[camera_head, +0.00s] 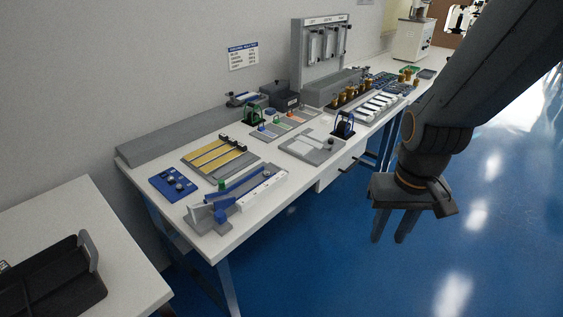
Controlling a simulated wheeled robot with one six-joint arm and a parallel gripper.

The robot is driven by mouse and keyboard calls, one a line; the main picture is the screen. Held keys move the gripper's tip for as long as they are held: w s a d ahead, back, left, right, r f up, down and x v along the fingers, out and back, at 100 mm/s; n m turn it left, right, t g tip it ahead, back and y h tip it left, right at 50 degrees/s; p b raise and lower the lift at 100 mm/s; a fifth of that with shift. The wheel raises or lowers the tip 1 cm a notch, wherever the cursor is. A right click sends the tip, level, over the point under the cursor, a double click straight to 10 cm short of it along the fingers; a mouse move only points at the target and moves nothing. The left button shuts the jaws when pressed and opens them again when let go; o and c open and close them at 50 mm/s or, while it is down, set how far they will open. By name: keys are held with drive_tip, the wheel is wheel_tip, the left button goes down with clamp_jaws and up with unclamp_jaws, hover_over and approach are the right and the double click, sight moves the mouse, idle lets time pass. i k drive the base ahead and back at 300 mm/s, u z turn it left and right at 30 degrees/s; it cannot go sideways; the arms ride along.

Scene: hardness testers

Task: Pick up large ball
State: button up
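I cannot single out a large ball with certainty at this size. A dark rounded object (344,128) sits under a blue loop handle at the right of the white bench (236,238). A small dark round knob or ball (331,142) is on a grey plate (302,150) beside it. My gripper (388,240) hangs to the right of the bench, over the blue floor. Its two fingers point down and stand apart with nothing visible between them. It is well clear of the bench objects.
A blue block with small parts (172,184), a tray of yellow bars (215,160) and a white-and-blue fixture (240,195) crowd the near bench. A tall grey rack (322,55) stands behind. A second table (125,250) is at left. The floor (320,260) is open.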

sight(266, 174)
drive_tip(key=u, duration=0.35)
drive_tip(key=i, duration=0.9)
drive_tip(key=u, duration=0.65)
